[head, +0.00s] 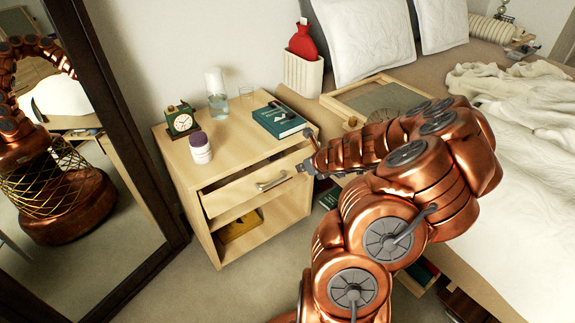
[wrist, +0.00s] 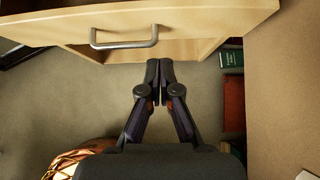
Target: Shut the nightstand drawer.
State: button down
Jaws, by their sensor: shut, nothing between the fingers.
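The light wood nightstand (head: 229,145) stands between the mirror and the bed. Its drawer (head: 240,192) sticks out a little, with a dark gap showing above its front. A grey metal bar handle (head: 272,183) is on the drawer front; it also shows in the wrist view (wrist: 122,42). My gripper (head: 302,169) is shut and empty, near the right end of the drawer front. In the wrist view my fingertips (wrist: 159,66) point at the nightstand, to the right of the handle and just short of the wood. I cannot tell whether they touch it.
On the nightstand top are a green clock (head: 181,121), a purple-capped jar (head: 200,148), a bottle (head: 217,94), a glass and a teal book (head: 280,120). An open shelf below holds a yellow item (head: 240,226). The mirror (head: 125,120) stands left, the bed (head: 520,170) right.

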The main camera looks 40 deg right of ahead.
aim_at(283, 164)
jog(key=shift+w+d+f+b, duration=0.1)
jog(key=shift+w+f+b, duration=0.2)
jog(key=shift+w+f, duration=0.75)
jog(key=shift+w+d+f+b, duration=0.15)
jog(key=shift+w+f+b, duration=0.15)
jog(key=shift+w, duration=1.35)
jog(key=shift+w+d+f+b, duration=0.1)
jog(key=shift+w+f+b, duration=0.15)
jog(key=shift+w+f, duration=0.8)
jog(key=shift+w+r, duration=0.3)
jog(key=shift+r, duration=0.1)
